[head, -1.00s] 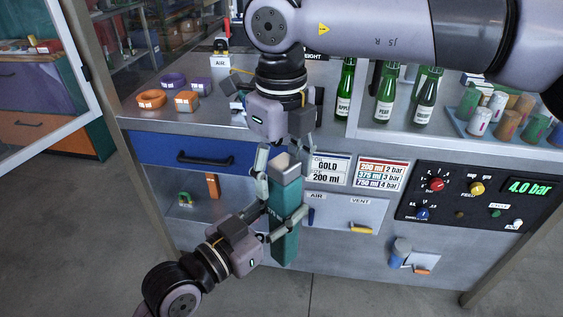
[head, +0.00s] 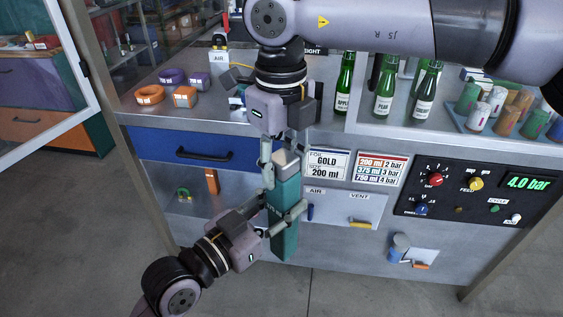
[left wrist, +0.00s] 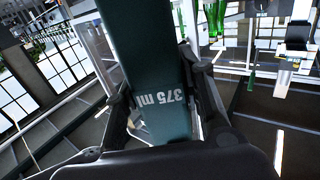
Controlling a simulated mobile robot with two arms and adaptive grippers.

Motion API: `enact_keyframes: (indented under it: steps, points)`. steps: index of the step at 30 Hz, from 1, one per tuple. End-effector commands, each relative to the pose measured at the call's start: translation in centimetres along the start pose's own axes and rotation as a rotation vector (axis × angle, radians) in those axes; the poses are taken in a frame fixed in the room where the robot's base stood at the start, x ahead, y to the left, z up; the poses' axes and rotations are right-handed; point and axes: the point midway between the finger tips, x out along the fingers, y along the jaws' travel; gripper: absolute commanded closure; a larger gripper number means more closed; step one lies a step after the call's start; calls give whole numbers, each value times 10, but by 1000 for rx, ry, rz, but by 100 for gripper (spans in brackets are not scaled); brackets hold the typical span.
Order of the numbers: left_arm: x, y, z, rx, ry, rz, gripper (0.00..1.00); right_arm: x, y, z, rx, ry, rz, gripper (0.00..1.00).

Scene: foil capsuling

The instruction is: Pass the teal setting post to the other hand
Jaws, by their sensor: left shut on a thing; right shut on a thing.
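The teal setting post (head: 285,222) hangs upright in front of the cabinet, with a pale top end. My right gripper (head: 281,158), reaching down from above, is shut on its upper end. My left gripper (head: 280,212), coming in from lower left, is shut around its middle. In the left wrist view the post (left wrist: 150,70) stands between the left fingers (left wrist: 165,115), and its white "375 ml" marking is readable. The post's far side and the exact finger contacts are partly hidden.
The cabinet front is close behind the post, with a blue drawer (head: 190,152), a "GOLD 200 ml" card (head: 327,164) and a control panel (head: 475,193). Green bottles (head: 385,98) and orange and purple rings (head: 149,94) stand on the counter. The floor below is clear.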

Motion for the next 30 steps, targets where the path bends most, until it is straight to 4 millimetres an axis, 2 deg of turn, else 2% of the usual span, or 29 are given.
enact_keyframes:
  steps: [1,11,19,22,26,29,30]
  points:
    - [1,0,-1,0,2,1,64,0,6,0,-10,1,11,100]
    - [0,0,0,0,1,0,42,0,4,0,-5,0,7,100]
    - [0,0,0,0,0,0,41,0,2,0,-3,0,5,100]
    - [2,1,7,6,-14,8,41,0,2,0,-3,-1,5,100]
    - [8,3,40,31,-79,47,41,0,2,0,-3,-1,5,100]
    - [12,4,86,64,-163,94,41,0,2,0,-3,-1,5,100]
    - [12,3,107,78,-203,114,41,0,2,0,-3,-1,5,100]
